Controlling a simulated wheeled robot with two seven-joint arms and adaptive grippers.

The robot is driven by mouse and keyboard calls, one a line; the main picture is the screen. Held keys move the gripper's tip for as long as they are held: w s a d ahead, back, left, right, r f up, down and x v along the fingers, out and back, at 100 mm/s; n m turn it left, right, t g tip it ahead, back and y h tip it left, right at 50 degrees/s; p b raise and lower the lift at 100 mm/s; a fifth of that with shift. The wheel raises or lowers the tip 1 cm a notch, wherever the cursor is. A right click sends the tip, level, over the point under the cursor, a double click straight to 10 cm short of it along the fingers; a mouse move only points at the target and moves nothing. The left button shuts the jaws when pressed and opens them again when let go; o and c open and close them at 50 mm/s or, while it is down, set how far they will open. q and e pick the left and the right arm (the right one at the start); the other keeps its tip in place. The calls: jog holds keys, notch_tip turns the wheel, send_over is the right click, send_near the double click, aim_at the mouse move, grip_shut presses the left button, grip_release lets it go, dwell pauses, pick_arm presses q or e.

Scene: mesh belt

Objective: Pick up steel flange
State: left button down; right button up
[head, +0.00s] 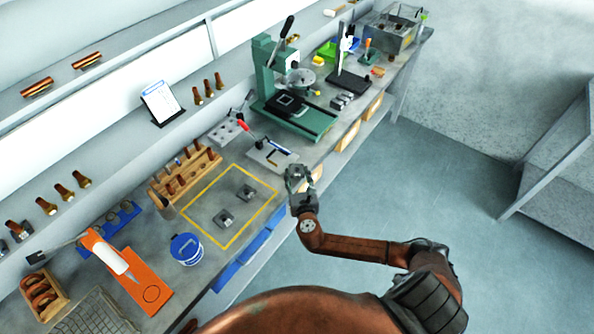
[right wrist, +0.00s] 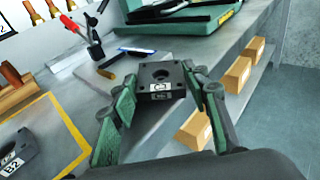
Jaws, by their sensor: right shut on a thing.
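My right gripper (head: 298,177) is shut on a dark steel flange (right wrist: 161,80), a square block with a round hole and a white label on its front. In the right wrist view the flange sits between the green-padded fingertips of the gripper (right wrist: 158,92), above the bench's front edge. Two similar flanges lie on the bench inside a yellow outline: one (head: 247,191) towards the back right and one (head: 225,218) nearer the front. One labelled B2 (right wrist: 14,155) shows at the left of the wrist view. My left gripper is in neither view.
A green press (head: 290,95) stands farther along the bench. A red-handled clamp fixture (head: 270,153) is just beyond my right gripper. A wooden rack (head: 185,172), a blue-white tub (head: 187,248) and an orange board (head: 135,275) are to the left.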

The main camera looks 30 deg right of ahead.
aim_at(297, 175)
jog(key=c, duration=0.6)
jog(key=shift+c, duration=0.2)
jog(key=shift+r, duration=0.55)
notch_tip(297, 175, up, 2)
jog(key=shift+r+p, duration=0.15)
jog(key=shift+p, duration=0.15)
jog(key=s+a+r+p, duration=0.2)
jog(key=s+a+r, duration=0.3)
jog(key=s+r, duration=0.65)
jog(key=s+a+f+n+y, duration=0.1)
jog(key=s+a+n+y, duration=0.1)
jog(key=a, duration=0.3)
jog(key=s+a+f+n+t+y, duration=0.1)
jog(key=s+a+n+y, duration=0.1)
jog(key=s+a+y, duration=0.2)
jog(key=shift+s+a+f+n, duration=0.15)
jog(key=shift+a+f+n, duration=0.2)
jog(key=shift+a, duration=0.6)
